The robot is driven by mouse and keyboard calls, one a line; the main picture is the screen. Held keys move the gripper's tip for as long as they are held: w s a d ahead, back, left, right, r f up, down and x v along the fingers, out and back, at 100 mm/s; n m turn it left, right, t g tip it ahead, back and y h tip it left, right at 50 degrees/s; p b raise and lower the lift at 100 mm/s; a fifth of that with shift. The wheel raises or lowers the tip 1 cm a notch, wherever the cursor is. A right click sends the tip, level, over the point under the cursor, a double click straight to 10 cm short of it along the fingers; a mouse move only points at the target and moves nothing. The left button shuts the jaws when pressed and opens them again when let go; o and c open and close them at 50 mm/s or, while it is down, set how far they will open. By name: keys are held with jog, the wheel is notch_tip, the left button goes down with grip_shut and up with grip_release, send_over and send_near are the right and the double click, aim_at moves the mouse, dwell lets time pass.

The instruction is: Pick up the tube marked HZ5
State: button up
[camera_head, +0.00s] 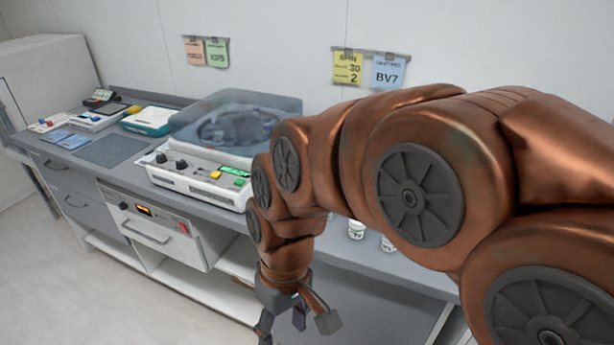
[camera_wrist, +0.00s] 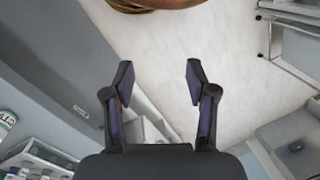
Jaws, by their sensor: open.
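No tube with a readable HZ5 mark shows in either view. Small white labelled containers (camera_head: 356,230) stand on the counter behind my arm in the head view, and their marks are too small to read. In the wrist view, a rack-like holder (camera_wrist: 38,156) with pale round tops is at the lower left, partly cut off. A white labelled container (camera_wrist: 8,118) is above it at the left edge, its lettering only partly readable. My gripper (camera_head: 296,322) hangs in front of the counter's front edge. In the wrist view its fingers (camera_wrist: 159,74) are apart with nothing between them.
The counter (camera_head: 330,252) runs along the wall. A centrifuge-like machine (camera_head: 200,182) with a clear lid (camera_head: 240,105) stands on it. A dark mat (camera_head: 108,150) and small devices lie further left. A drawer unit (camera_head: 150,225) and open shelves are below. Coloured notes (camera_head: 388,73) hang on the wall.

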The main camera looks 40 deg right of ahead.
jog(key=w+d+r+n+t+y+b, duration=0.1)
jog(key=w+d+n+t+y, duration=0.15)
jog(key=w, duration=1.05)
jog(key=w+d+r+n+t+y+b, duration=0.1)
jog(key=w+d+r+t+y, duration=0.15)
jog(key=w, duration=0.95)
jog(key=w+d+f+t+h, duration=0.1)
jog(key=w+d+t, duration=0.4)
jog(key=d, duration=0.9)
jog(key=w+d+f+t+h, duration=0.1)
jog(key=w+d+t, duration=0.2)
jog(key=w+d, duration=0.8)
jog(key=shift+m, duration=0.45)
jog(key=shift+w+d+f+p, duration=0.3)
jog(key=shift+f+p, duration=0.15)
jog(key=shift+f, duration=0.3)
jog(key=shift+w+d+f+p, duration=0.25)
jog(key=shift+w+f+p, duration=0.15)
jog(key=shift+f, duration=0.4)
jog(key=shift+w+d+f+p, duration=0.25)
jog(key=shift+f+p, duration=0.25)
jog(key=shift+f, duration=0.25)
grip_shut()
